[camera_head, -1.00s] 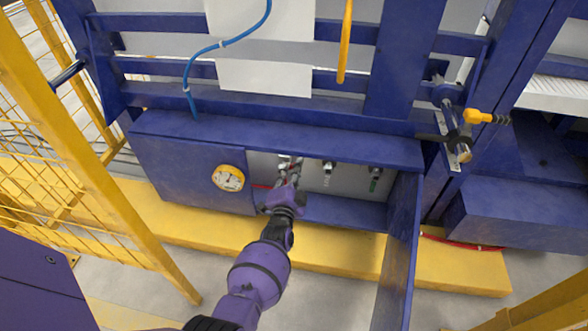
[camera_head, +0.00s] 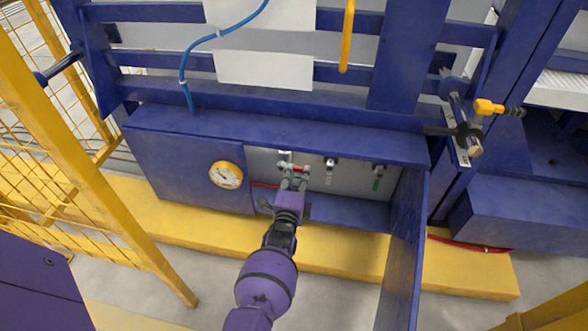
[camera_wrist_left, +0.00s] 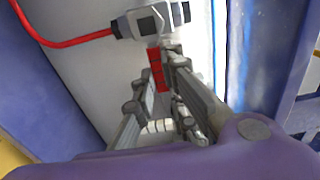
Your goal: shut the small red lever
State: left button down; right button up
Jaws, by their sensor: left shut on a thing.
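The small red lever (camera_head: 299,168) is on a metal valve (camera_head: 284,155) inside the open blue cabinet, right of the round gauge. In the head view its red part lies roughly crosswise, just beyond my fingertips. My left gripper (camera_head: 293,183) reaches into the cabinet from below and is closed at the lever. In the left wrist view the red lever (camera_wrist_left: 157,70) shows between the fingertips of my left gripper (camera_wrist_left: 160,84). The fingers hide part of the lever and its valve. My right gripper is not in view.
A yellow-rimmed gauge (camera_head: 225,175) sits left of the opening. The open cabinet door (camera_head: 405,240) stands on the right. A yellow fence (camera_head: 100,190) is at left.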

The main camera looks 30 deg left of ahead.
pick_arm(q)
jog(key=shift+f, duration=0.1)
dwell(0.3)
jog(key=c, duration=1.8)
grip_release()
